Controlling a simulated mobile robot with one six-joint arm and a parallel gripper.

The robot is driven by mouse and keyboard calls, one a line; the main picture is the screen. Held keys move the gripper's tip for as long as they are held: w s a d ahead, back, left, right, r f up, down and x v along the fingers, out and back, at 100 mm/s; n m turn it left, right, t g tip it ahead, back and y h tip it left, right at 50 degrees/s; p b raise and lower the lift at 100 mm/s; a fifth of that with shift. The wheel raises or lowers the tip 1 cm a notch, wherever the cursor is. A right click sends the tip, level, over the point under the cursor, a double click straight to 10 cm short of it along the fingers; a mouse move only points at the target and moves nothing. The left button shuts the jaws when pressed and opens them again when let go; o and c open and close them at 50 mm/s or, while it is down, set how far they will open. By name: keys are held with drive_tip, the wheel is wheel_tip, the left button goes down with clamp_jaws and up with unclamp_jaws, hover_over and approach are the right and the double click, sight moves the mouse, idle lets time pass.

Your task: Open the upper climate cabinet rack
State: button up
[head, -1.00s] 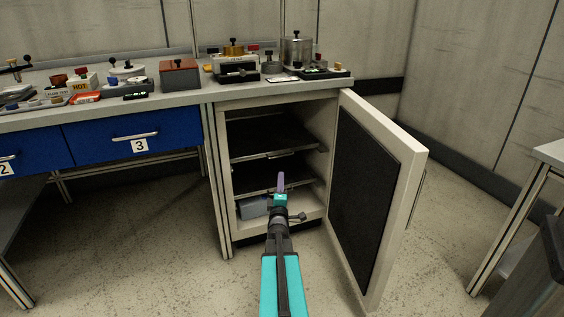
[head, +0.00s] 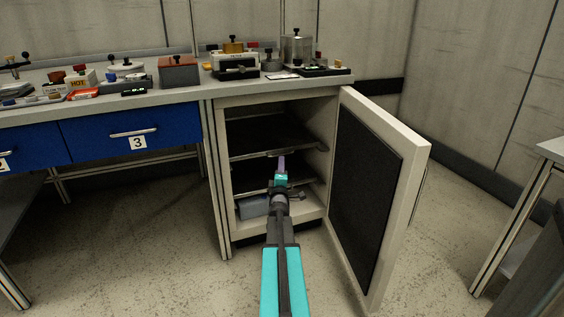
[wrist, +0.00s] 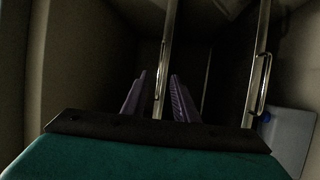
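The climate cabinet (head: 224,175) stands under the bench with its door (head: 385,190) swung wide open to the right. The upper rack (head: 262,135) is a dark shelf with a metal front rail, and it sits inside the cabinet. Its rail and handle (wrist: 160,78) show in the wrist view, running between my fingers. My gripper (head: 281,160) is at the upper rack's front edge; its purple fingers (wrist: 157,76) are apart, one on each side of the handle. I cannot tell whether they touch it. The lower rack (head: 248,179) is below, partly hidden by my arm; its handle (wrist: 262,84) shows at right in the wrist view.
A grey-blue box (head: 252,206) lies on the cabinet floor; it also shows in the wrist view (wrist: 290,135). Blue drawers (head: 130,133) are to the left. Several devices stand on the bench top. The floor in front of the cabinet is clear.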

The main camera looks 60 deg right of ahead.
drive_tip(key=shift+b+x, duration=0.7)
drive_tip(key=shift+x, duration=1.7)
clamp_jaws()
drive_tip(key=shift+d, duration=0.1)
